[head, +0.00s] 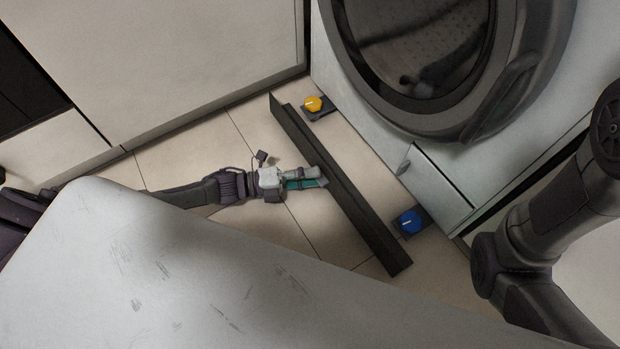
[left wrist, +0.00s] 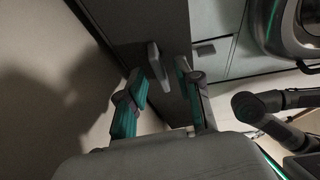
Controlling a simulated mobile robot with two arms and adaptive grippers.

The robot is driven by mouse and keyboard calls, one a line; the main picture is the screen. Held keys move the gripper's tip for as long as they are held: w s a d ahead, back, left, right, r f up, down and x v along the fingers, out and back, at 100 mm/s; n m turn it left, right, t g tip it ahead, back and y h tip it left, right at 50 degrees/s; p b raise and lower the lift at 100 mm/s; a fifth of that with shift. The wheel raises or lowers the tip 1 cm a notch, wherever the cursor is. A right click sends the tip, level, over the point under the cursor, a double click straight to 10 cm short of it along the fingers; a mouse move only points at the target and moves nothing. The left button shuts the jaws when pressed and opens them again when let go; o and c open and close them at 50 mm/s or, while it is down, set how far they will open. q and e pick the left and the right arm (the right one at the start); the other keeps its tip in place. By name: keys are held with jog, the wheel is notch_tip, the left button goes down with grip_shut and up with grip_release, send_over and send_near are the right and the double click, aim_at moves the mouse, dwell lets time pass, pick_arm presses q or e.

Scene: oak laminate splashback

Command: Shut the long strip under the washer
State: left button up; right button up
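The long dark strip (head: 345,190) stands out from the base of the white washer (head: 385,135), running diagonally over the tiled floor. A gap with tiles lies between them. In the left wrist view the strip (left wrist: 150,25) is a dark panel with a small grey handle-like block (left wrist: 157,64) on it. My left gripper (head: 318,179) is at the strip's outer side, about halfway along. In the left wrist view the left gripper (left wrist: 163,88) is open, with its teal-padded fingers spread on either side of the block. Whether they touch it is unclear. My right gripper is out of view.
An orange knob (head: 313,103) and a blue knob (head: 409,222) sit on dark mounts between strip and washer. A small flap (head: 440,188) is in the washer's lower front. A pale cabinet (head: 160,60) stands at the left. A light scuffed surface (head: 200,290) fills the foreground.

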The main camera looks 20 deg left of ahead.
pick_arm(q)
grip_shut()
dwell(0.3)
